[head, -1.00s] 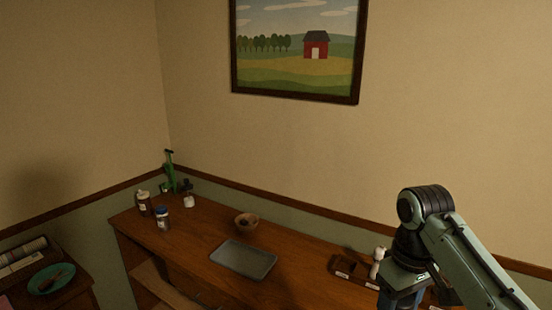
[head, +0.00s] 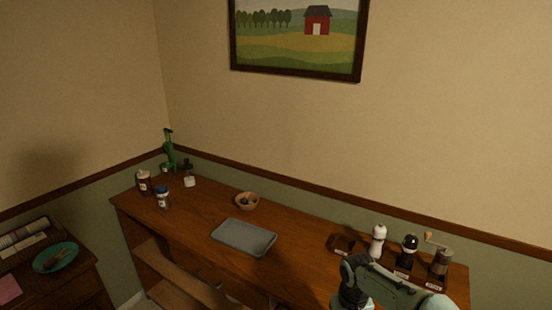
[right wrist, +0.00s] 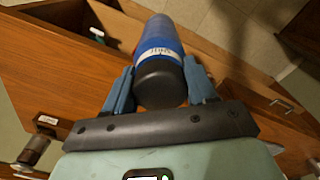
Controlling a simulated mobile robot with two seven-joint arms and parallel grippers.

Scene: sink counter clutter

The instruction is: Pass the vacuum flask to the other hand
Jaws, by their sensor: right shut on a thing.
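The vacuum flask (right wrist: 162,50) is a blue cylinder with a white label and a dark grey end. It shows in the right wrist view, with the dark end towards the camera. My right gripper (right wrist: 160,88) is shut on it, one blue finger on each side. My left gripper is in neither view.
A grey tray (head: 243,250) lies mid-counter, with a small bowl (head: 247,201) behind it. Jars (head: 163,197) and a green device (head: 169,152) stand at the left end. A white mill (head: 377,241) and a grinder (head: 440,262) stand right. A teal plate (head: 56,270) is far left.

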